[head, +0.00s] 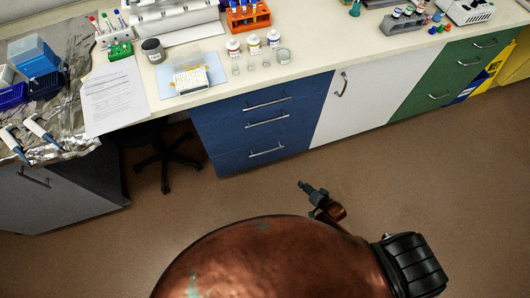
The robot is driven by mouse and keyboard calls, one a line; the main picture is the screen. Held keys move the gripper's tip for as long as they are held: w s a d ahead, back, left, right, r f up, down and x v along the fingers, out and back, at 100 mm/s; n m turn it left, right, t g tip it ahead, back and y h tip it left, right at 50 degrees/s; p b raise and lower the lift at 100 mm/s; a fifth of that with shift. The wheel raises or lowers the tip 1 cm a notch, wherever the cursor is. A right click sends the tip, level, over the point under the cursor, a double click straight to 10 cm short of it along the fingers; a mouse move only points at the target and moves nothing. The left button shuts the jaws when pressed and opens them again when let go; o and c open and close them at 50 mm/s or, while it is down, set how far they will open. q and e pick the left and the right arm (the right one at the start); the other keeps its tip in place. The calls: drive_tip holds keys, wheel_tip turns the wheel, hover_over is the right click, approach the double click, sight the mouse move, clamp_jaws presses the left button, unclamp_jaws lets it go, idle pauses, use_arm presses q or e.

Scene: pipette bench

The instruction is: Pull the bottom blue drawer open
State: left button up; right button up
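The blue drawer unit (222,122) stands under the bench, with three silver bar handles one above another. The bottom blue drawer (232,161) is the lowest and tallest front, and it looks shut, flush with the fronts above. Its handle (267,152) is free, with nothing touching it. My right gripper (303,186) is small and dark in the picture, over the floor in front of the unit, below and right of that handle and apart from it. I cannot tell if its fingers are open or shut. My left gripper is not in view.
A white cupboard (360,103) and green drawers (450,75) continue the bench to the right. A black chair base (165,160) stands left of the blue unit. The brown floor (230,195) before the drawers is clear. Bottles and a tip box (191,80) stand on the bench.

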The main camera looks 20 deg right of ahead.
use_arm(q)
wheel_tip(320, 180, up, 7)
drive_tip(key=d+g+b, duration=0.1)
drive_tip(key=b, duration=1.3)
use_arm(e)
drive_tip(key=w+a+m+t+y+b, duration=0.1)
drive_tip(key=w+a, duration=0.3)
drive_tip(key=w, duration=0.4)
drive_tip(key=w+a+r+m+t+y+b, duration=0.1)
drive_tip(key=w+a+m+t+y, duration=0.1)
drive_tip(key=w, duration=0.5)
drive_tip(key=w+a+r+m+t+y, duration=0.1)
drive_tip(key=w+a+m, duration=0.2)
drive_tip(key=w+a, duration=0.4)
drive_tip(key=shift+w+r+m+t+y+b, duration=0.15)
drive_tip(key=shift+w+m+t+y+b, duration=0.25)
drive_tip(key=shift+w, duration=0.4)
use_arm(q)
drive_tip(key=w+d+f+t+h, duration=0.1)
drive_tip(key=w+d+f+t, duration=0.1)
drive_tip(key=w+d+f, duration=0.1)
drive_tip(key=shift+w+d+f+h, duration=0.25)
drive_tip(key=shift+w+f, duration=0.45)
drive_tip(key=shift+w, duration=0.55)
use_arm(e)
clamp_jaws()
